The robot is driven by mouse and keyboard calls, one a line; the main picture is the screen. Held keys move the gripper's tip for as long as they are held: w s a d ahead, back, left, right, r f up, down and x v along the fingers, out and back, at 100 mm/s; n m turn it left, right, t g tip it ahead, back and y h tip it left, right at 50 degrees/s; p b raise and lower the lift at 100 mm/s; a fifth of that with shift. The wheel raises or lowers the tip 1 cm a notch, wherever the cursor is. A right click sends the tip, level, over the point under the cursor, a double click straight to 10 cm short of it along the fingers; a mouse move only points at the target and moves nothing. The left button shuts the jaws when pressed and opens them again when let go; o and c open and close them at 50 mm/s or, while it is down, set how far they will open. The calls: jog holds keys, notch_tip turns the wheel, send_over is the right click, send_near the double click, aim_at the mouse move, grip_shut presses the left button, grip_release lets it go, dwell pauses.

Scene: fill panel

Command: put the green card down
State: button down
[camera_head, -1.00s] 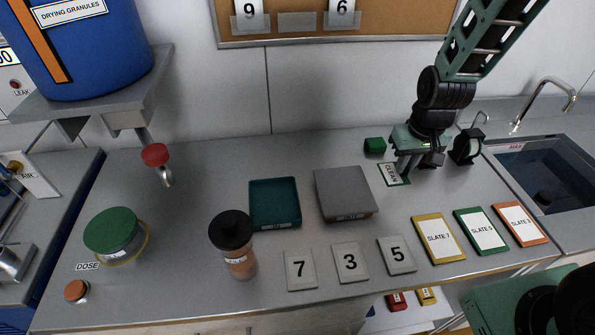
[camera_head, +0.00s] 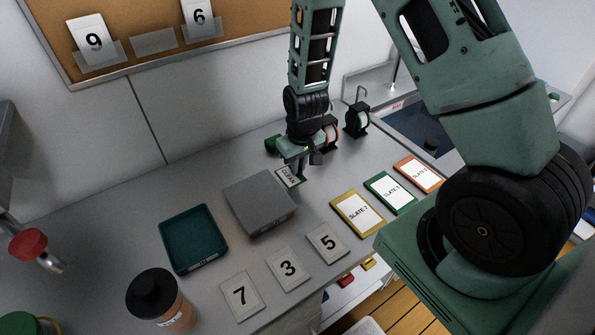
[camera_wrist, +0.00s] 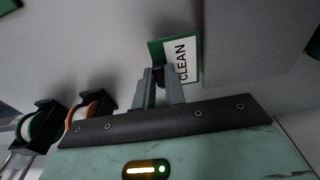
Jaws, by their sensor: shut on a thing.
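The green card (camera_head: 290,176) has a white face reading "CLEAN" and a green edge. It is at the back of the grey counter, just behind the grey box. My gripper (camera_head: 299,164) is shut on it from above. In the wrist view the fingertips (camera_wrist: 160,76) pinch the edge of the card (camera_wrist: 182,60), whose lettering runs sideways. The card is low, close to the counter; I cannot tell whether it touches. The fingers hide part of it.
A grey box (camera_head: 259,199) and a teal tray (camera_head: 193,238) stand left of the card. Tape dispensers (camera_head: 357,119) stand to the right.

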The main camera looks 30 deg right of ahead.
aim_at(299, 173)
jog(key=shift+f+p, duration=0.3)
jog(key=shift+f, duration=1.4)
jog(key=shift+f, duration=0.2)
jog(key=c, duration=1.5)
grip_release()
jog(key=shift+o, duration=0.2)
jog(key=shift+r, duration=0.2)
